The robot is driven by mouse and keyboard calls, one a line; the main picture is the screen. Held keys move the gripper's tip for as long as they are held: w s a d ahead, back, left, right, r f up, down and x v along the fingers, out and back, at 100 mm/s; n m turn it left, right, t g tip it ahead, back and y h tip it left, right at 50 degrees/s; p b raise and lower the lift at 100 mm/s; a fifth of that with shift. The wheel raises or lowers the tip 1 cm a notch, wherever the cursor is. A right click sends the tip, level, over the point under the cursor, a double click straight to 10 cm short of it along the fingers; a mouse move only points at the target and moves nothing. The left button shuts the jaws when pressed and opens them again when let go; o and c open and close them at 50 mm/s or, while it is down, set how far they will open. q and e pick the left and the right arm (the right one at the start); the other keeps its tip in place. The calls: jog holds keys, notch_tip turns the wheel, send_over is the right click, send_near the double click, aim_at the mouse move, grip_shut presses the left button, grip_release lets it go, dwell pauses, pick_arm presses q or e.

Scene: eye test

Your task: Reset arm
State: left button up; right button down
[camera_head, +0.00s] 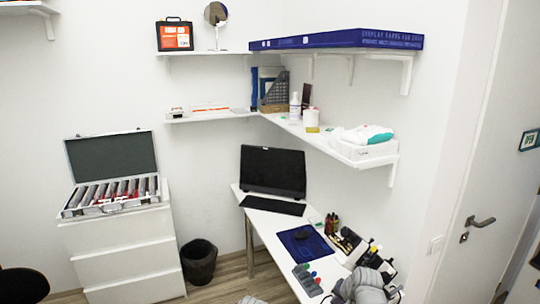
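At the bottom right, grey and white rounded parts (366,286) overlap the front end of the desk (266,224); they look like my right arm. Its fingertips cannot be made out against the black and white items there. A small grey piece (251,300) shows at the bottom edge, left of the desk; it may be part of my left arm. No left gripper fingers show. I see nothing clearly held.
The desk bears a monitor (273,171), keyboard (273,205), blue mat (305,245), small bottles (332,224) and coloured-top items (307,279). A bin (199,262) and drawers (124,262) with an open case (111,158) stand left. Shelves (340,150) overhang; a door (490,170) is right.

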jog(key=s+a+f+n+g+h, duration=0.1)
jog(key=s+a+f+n+g, duration=0.1)
jog(key=s+a+n, duration=0.3)
jog(key=s+a+f+n+g+h+b, duration=0.1)
jog(key=s+a+n+g, duration=0.3)
jog(key=s+a, duration=0.5)
jog(key=s+f+n+h, duration=0.1)
jog(key=s, duration=0.4)
jog(key=shift+s+a+n, duration=0.15)
jog(key=shift+n, duration=0.25)
jog(key=c, duration=1.6)
grip_release()
jog(key=shift+f, duration=0.1)
